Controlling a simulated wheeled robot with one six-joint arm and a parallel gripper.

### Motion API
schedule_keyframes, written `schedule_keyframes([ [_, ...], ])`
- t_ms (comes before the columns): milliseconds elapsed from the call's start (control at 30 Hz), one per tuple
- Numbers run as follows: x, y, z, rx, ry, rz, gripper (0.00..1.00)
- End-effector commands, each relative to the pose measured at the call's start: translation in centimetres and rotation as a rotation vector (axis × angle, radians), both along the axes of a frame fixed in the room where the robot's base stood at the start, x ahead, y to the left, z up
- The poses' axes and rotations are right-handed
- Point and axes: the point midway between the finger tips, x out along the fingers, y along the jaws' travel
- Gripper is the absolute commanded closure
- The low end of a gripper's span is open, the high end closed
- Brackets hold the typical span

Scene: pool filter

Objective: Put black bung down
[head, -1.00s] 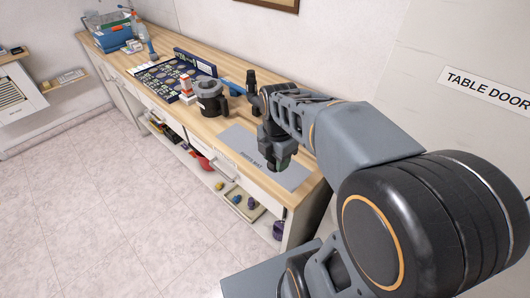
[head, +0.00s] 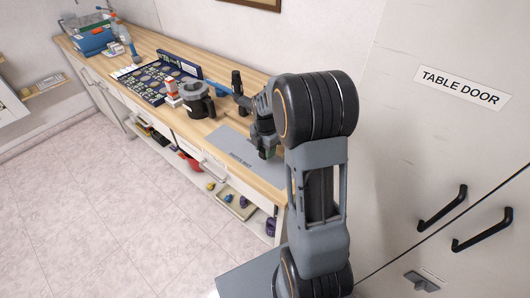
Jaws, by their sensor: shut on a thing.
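My gripper (head: 266,152) points down over the grey mat (head: 229,143) near the right end of the wooden counter. It is shut on a small dark thing, taken to be the black bung, which is mostly hidden by the fingers and hard to make out. I cannot tell whether the bung touches the mat. A dark grey pot-like filter body (head: 198,102) with a handle stands on the counter to the left of the mat.
A red and white bottle (head: 172,93) and a dark blue board of round parts (head: 150,80) lie farther left. A black upright tool (head: 237,84) stands behind the mat. A blue crate (head: 90,38) is at the far end. Shelves below hold small coloured items. A cabinet (head: 430,150) stands right.

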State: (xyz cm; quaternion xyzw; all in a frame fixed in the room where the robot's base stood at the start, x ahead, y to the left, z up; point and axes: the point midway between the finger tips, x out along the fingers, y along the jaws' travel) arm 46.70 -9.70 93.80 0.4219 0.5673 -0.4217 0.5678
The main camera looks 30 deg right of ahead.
Motion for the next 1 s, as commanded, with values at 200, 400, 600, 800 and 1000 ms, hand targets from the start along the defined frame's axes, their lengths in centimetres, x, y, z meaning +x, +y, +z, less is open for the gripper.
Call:
schedule_keyframes([
  [200,-0.1,0.1,-2.0,0.001,0.001,0.000,0.90],
  [400,-0.1,0.1,-2.2,0.000,0.000,0.000,0.90],
  [600,-0.1,0.1,-2.5,0.000,0.001,0.000,0.90],
  [800,-0.1,0.0,-2.5,0.000,0.001,0.000,0.40],
  [1000,-0.1,0.1,-2.5,0.000,0.000,0.000,0.30],
])
